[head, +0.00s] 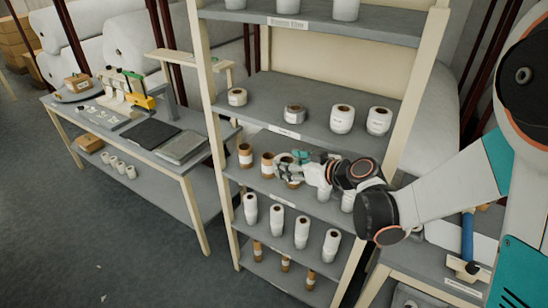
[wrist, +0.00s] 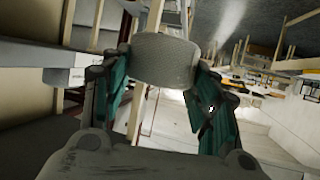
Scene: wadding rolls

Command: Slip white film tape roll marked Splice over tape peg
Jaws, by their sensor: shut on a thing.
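My gripper (head: 293,165) is at the middle shelf of the rack in the head view, in front of its row of rolls. In the wrist view my gripper (wrist: 163,72) has its two teal fingers closed on the sides of a pale grey-white roll (wrist: 165,52). The roll's curved side faces the camera, and no marking can be read on it. In the head view the held roll is small and mostly covered by the fingers. I cannot make out a tape peg in either view.
The shelf rack (head: 205,100) holds several white, grey and brown-banded rolls on its levels. A workbench (head: 195,172) at left carries a dark mat (head: 150,134), a grey plate (head: 183,147) and a yellow-green device (head: 140,92). Open floor (head: 90,220) lies in front.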

